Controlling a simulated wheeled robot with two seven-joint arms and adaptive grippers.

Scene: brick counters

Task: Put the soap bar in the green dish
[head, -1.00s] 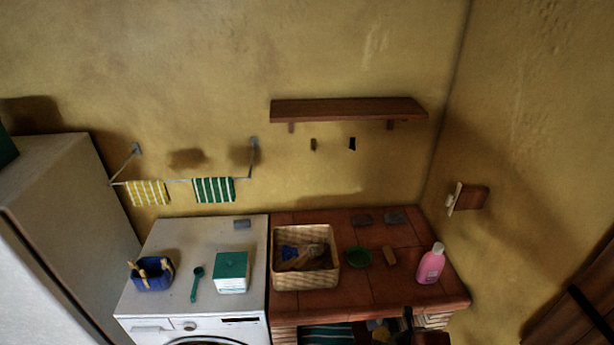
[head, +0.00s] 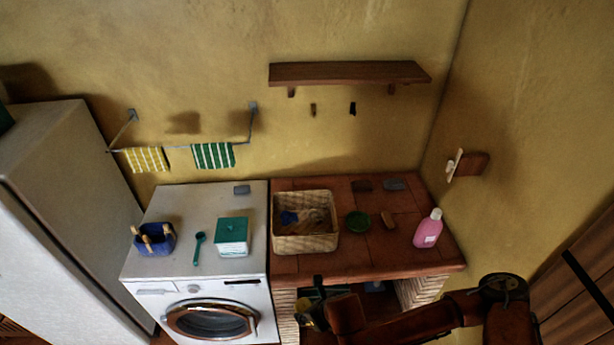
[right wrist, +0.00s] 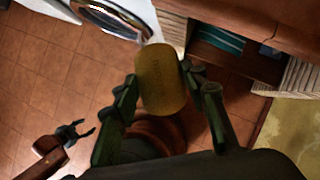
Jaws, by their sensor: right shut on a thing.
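The green dish (head: 357,222) is a small round dish on the tiled brick counter (head: 378,258), just right of the wicker basket. My right gripper (head: 312,297) is in front of the counter, below the top's front edge. In the right wrist view, its fingers (right wrist: 160,95) are shut on the soap bar (right wrist: 160,78), a yellow rounded block. The soap shows only as a small yellow patch (head: 304,314) in the head view. My left gripper (right wrist: 77,132) shows small at the left of the right wrist view, open and empty; it is not in the head view.
The wicker basket (head: 305,244) holds several items. A small brown block (head: 388,220) lies right of the dish, and a pink bottle (head: 428,229) stands further right. A wall shelf (head: 350,73) hangs above. A white-green box (head: 232,236) stands on the washing machine.

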